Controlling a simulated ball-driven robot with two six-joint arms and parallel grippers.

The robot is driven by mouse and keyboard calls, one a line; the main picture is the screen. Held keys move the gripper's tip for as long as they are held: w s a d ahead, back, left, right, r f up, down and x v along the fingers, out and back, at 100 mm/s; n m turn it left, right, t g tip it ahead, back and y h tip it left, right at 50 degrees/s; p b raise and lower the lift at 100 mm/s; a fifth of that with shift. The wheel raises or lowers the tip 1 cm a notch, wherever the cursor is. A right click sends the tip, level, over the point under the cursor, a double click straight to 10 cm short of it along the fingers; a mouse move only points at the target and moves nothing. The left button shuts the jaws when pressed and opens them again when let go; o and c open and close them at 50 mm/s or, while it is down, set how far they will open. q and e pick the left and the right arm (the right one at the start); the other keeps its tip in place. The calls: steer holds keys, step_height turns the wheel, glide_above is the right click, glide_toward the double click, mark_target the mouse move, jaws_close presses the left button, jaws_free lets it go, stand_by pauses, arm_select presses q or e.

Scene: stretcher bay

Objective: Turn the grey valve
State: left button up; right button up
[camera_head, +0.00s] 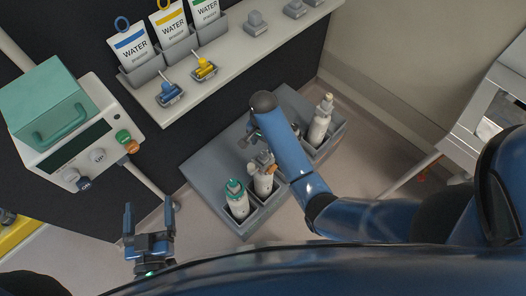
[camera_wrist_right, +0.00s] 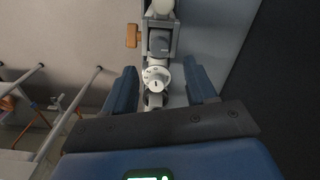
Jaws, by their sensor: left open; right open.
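In the right wrist view, a cylinder top carries a grey valve (camera_wrist_right: 160,43), a brown side knob (camera_wrist_right: 132,36) and a white round dial (camera_wrist_right: 157,77). My right gripper (camera_wrist_right: 160,86) is open, its fingers on either side of the dial and apart from it. In the head view, a white cylinder (camera_head: 264,184) with a greyish top and a brown part stands in the grey rack (camera_head: 207,158), partly behind my right arm. My left gripper (camera_head: 149,222) is open and empty, left of the rack.
A teal-topped cylinder (camera_head: 237,200) stands beside the middle one, and another white cylinder (camera_head: 321,120) stands at the rack's right end. A console with a green box (camera_head: 45,100) is at the left. A shelf (camera_head: 235,55) holds water pouches and small fittings. A metal cart (camera_head: 490,115) is at the right.

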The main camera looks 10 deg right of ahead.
mark_target(263, 154)
steer(key=shift+f, duration=3.6)
steer(key=shift+c, duration=0.3)
jaws_close()
